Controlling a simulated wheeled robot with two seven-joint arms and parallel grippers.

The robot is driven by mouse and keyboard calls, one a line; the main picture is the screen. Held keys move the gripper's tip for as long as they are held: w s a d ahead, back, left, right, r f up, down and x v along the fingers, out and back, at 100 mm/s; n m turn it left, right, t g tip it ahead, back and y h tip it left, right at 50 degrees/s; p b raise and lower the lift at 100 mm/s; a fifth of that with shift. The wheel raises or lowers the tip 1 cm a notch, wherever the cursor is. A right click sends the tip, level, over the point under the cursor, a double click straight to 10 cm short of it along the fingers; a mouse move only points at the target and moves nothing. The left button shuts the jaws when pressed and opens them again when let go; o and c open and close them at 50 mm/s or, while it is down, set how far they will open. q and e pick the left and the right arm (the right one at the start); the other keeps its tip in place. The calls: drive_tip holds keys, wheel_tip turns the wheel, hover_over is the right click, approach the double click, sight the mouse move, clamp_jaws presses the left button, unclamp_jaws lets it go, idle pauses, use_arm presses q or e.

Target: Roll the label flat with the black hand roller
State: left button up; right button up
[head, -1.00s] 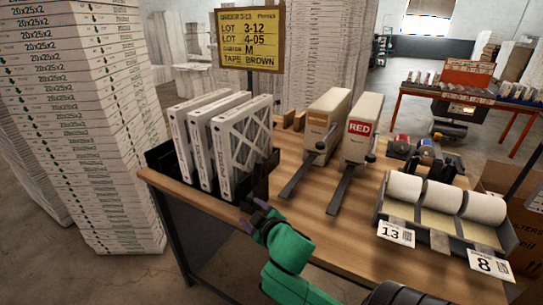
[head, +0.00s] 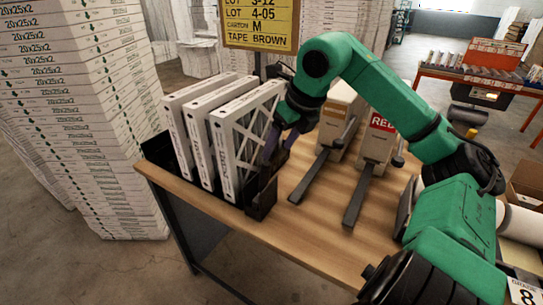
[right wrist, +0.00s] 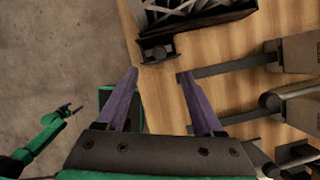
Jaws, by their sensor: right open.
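My right gripper (head: 277,148) reaches in from the right, over the table beside the right end of the filter rack. Its purple fingers are spread and empty in the right wrist view (right wrist: 158,78). A small black piece with a rounded part, perhaps the hand roller or its holder (right wrist: 157,49), sits ahead of the fingers at the table edge; it also shows at the rack's front right corner in the head view (head: 262,193). No label to be rolled is clearly seen. Another green arm with a small dark gripper (right wrist: 74,108), likely my left, shows over the floor.
Several white filters (head: 222,140) stand in a black rack (head: 158,150) on the wooden table (head: 310,235). Two tape dispensers (head: 340,112) (head: 378,135) with long dark arms stand right of it. A white roll (head: 520,222) is partly hidden by my arm. Stacked boxes (head: 80,120) stand left.

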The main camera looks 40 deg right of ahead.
sight(269, 165)
drive_tip(key=p+x, duration=0.3)
drive_tip(key=x, duration=0.5)
drive_tip(key=shift+w+f, duration=0.15)
drive_tip(key=x, duration=0.3)
drive_tip(key=shift+f, duration=0.15)
drive_tip(key=shift+w+a+f, duration=0.1)
drive_tip(key=shift+f, duration=0.25)
clamp_jaws()
drive_tip(key=c, duration=0.6)
unclamp_jaws()
drive_tip(key=shift+c, duration=0.2)
clamp_jaws()
drive_tip(key=shift+r+p, duration=0.35)
drive_tip(key=shift+r, duration=0.05)
wheel_tip(269, 165, up, 13)
drive_tip(key=p, duration=0.7)
